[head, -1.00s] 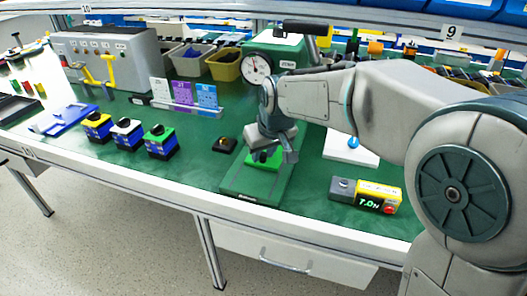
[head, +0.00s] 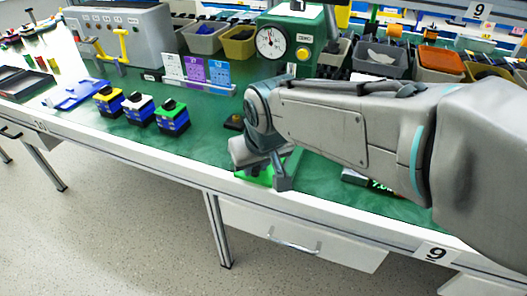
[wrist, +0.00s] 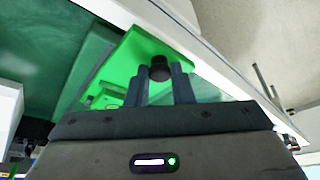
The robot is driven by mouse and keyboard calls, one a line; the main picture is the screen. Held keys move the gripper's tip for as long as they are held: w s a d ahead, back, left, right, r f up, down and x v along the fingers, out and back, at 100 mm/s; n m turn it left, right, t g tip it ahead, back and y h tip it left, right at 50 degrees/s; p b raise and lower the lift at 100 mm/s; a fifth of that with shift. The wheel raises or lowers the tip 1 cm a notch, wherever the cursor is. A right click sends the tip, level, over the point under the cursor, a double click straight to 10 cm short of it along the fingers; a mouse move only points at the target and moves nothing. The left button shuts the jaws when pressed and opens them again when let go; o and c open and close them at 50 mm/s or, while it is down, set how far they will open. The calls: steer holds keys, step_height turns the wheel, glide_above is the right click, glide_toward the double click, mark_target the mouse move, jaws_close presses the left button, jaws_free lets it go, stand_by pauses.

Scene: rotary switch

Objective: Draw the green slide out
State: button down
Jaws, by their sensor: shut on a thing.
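The green slide (wrist: 132,52) is a bright green plate with a black knob (wrist: 159,69) near its outer end. In the wrist view, my gripper (wrist: 161,80) has one finger on each side of the knob and is shut on it. The slide lies along a darker green base (wrist: 92,68), and its knob end reaches the white table edge. In the head view, a piece of the slide (head: 254,178) shows at the front edge under my gripper (head: 272,183). My wrist hides the knob and most of the base there.
Three blue blocks with coloured tops, the nearest one green-topped (head: 172,117), stand to the left. A green press-like unit with a dial (head: 270,42) stands behind. Open floor (head: 110,215) lies before the table.

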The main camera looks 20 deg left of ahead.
steer(key=shift+s+a, duration=0.1)
steer(key=shift+s, duration=0.1)
steer(key=c, duration=1.3)
jaws_free()
steer(key=shift+s, duration=0.2)
steer(key=shift+o, duration=0.2)
steer(key=shift+w, duration=0.1)
steer(key=shift+r, duration=0.1)
steer(key=p+v, duration=0.3)
steer(key=v, duration=1)
steer(key=shift+r+p, duration=0.3)
steer(key=shift+r, duration=0.05)
